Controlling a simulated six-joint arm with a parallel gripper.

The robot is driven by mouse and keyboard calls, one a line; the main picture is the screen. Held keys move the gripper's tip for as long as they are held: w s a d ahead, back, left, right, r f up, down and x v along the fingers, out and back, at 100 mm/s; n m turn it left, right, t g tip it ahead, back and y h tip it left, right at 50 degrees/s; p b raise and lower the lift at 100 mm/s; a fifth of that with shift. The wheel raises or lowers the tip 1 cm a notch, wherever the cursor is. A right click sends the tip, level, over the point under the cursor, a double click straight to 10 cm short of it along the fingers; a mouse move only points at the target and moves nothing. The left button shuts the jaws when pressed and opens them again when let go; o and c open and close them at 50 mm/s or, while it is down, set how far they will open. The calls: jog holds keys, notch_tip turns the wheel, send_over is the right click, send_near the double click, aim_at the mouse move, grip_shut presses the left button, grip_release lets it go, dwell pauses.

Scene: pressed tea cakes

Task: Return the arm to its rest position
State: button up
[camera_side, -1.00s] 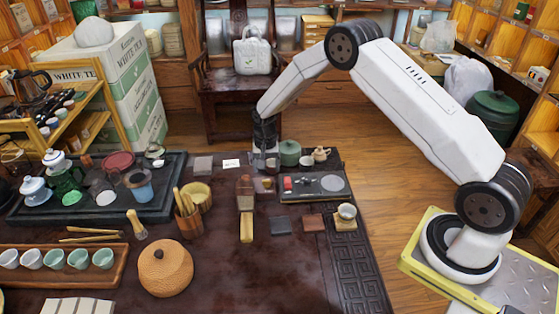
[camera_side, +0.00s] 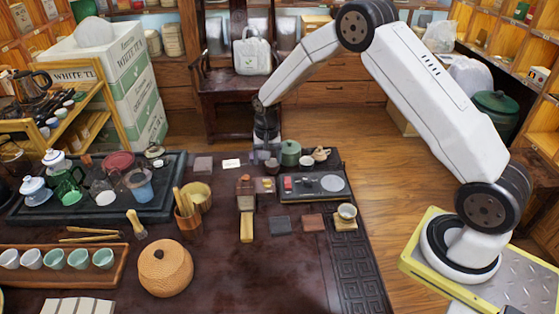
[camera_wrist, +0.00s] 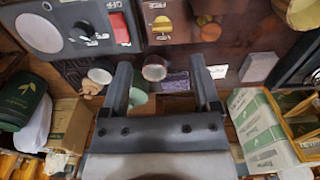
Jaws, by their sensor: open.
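My gripper (camera_side: 266,146) is over the back edge of the dark table (camera_side: 215,265) in the side view, left of the green lidded pot (camera_side: 290,153). Its fingers are small there. In the wrist view my gripper (camera_wrist: 160,65) has two dark fingers spread wide, with nothing held between them. A reddish-rimmed cup (camera_wrist: 154,68), part of the green pot (camera_wrist: 138,97) and a dark purplish flat piece (camera_wrist: 176,83) show beyond and between the fingers. The arm reaches from its base at the right, with its elbow high.
Beside the pot are a small dark cup (camera_side: 272,164), a white cup (camera_side: 305,161) and a small teapot (camera_side: 321,153). A grey panel with a red switch (camera_side: 288,183) lies in front. A wooden chair (camera_side: 238,100) stands behind. Floor (camera_side: 365,150) is clear to the right.

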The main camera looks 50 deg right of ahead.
jog(key=s+a+r+n, duration=0.2)
jog(key=s+r, duration=0.1)
jog(key=s, duration=0.4)
jog(key=s+a+r+n+t, duration=0.1)
jog(key=s+a+r+n, duration=0.1)
jog(key=s, duration=0.6)
jog(key=s+a+r+n+t, duration=0.1)
jog(key=s+a+r+n, duration=0.1)
jog(key=s+r+n, duration=0.2)
jog(key=s+r, duration=0.2)
jog(key=s, duration=0.2)
